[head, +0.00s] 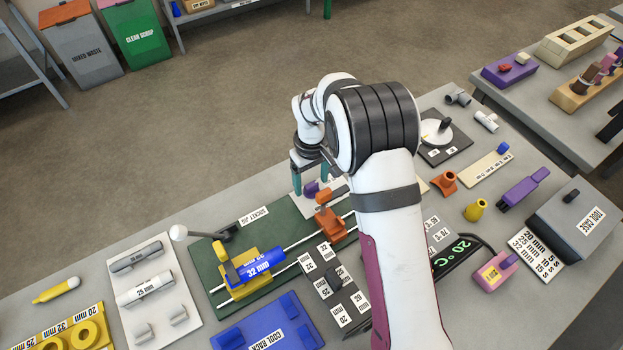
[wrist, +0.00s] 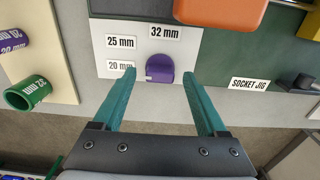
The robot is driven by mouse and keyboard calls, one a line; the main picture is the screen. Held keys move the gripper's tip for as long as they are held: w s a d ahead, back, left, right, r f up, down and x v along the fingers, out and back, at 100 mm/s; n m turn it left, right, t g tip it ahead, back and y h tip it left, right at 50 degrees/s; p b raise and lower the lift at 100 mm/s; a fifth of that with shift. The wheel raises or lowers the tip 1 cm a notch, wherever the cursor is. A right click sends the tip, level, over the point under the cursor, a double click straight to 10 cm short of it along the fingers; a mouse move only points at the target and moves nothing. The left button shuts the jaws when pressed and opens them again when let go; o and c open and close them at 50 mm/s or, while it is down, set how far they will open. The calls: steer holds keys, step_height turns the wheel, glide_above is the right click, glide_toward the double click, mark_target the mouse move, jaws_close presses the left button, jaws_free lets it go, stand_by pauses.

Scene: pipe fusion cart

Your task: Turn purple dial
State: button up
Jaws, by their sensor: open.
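The purple dial (wrist: 159,68) sits on a white plate (wrist: 190,66) with labels 20 mm, 25 mm and 32 mm beside and above it. In the wrist view my gripper (wrist: 159,76) is open, with one teal finger on each side of the dial and visible gaps between. Whether the fingertips are down at the dial's height, I cannot tell. In the head view the dial (head: 311,188) shows below my gripper (head: 310,178), partly hidden by it and my arm. Which label the dial points to is not clear.
The green socket jig board (head: 220,262) with an orange clamp (head: 328,222) and a blue 32 mm pipe (head: 262,266) lies close by. In the wrist view an orange block (wrist: 222,12) stands above the plate. Green and purple pipes (wrist: 28,93) lie to the left.

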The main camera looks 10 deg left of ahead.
steer(key=shift+f, duration=0.2)
jaws_close()
stand_by(0.3)
